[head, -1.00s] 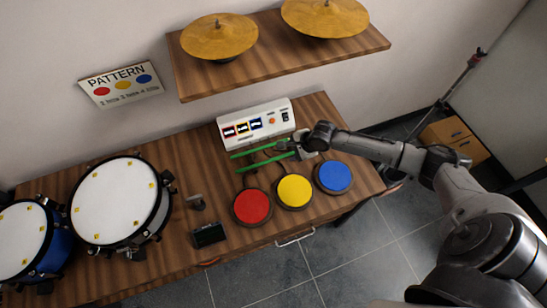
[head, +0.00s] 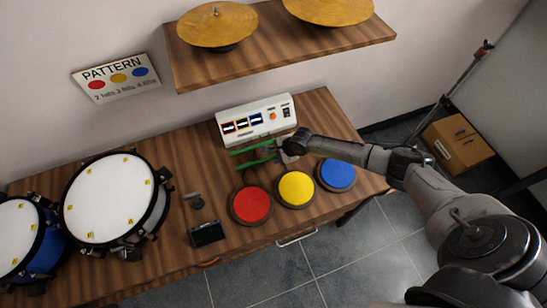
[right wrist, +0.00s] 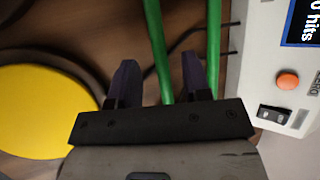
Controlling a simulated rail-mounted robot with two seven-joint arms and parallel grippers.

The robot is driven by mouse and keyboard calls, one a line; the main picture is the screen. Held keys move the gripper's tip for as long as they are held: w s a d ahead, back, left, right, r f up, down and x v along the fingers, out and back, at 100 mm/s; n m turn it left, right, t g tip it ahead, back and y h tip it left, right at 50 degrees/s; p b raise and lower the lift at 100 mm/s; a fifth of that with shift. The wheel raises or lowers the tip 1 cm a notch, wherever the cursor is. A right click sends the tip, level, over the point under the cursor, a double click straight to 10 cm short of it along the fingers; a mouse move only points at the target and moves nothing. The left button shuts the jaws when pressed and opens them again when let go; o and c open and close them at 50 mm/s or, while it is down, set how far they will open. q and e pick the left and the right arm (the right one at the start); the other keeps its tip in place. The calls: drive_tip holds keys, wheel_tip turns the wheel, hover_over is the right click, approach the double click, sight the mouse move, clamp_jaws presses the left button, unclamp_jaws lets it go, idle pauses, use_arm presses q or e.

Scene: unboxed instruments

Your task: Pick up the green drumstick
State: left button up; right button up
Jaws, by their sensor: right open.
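Two green drumsticks lie side by side on the wooden table, between the white console and the round pads. In the head view the upper stick (head: 253,149) shows its left part, and the lower stick (head: 258,161) is beside it; my right gripper covers their right parts. My right gripper (head: 277,148) is over them. In the right wrist view my open right gripper (right wrist: 158,68) has one green stick (right wrist: 158,45) between its fingers. The other green stick (right wrist: 213,45) runs beside the right-hand finger, outside the gap. My left gripper is not in view.
The white console (head: 250,121) stands just behind the sticks. Red (head: 251,204), yellow (head: 297,188) and blue (head: 338,174) pads lie in front. A small dark box (head: 207,234) and drums (head: 115,198) stand left. A shelf with cymbals (head: 217,25) hangs above.

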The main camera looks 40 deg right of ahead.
drive_tip(key=shift+x, duration=0.85)
drive_tip(key=shift+c, duration=0.4)
clamp_jaws()
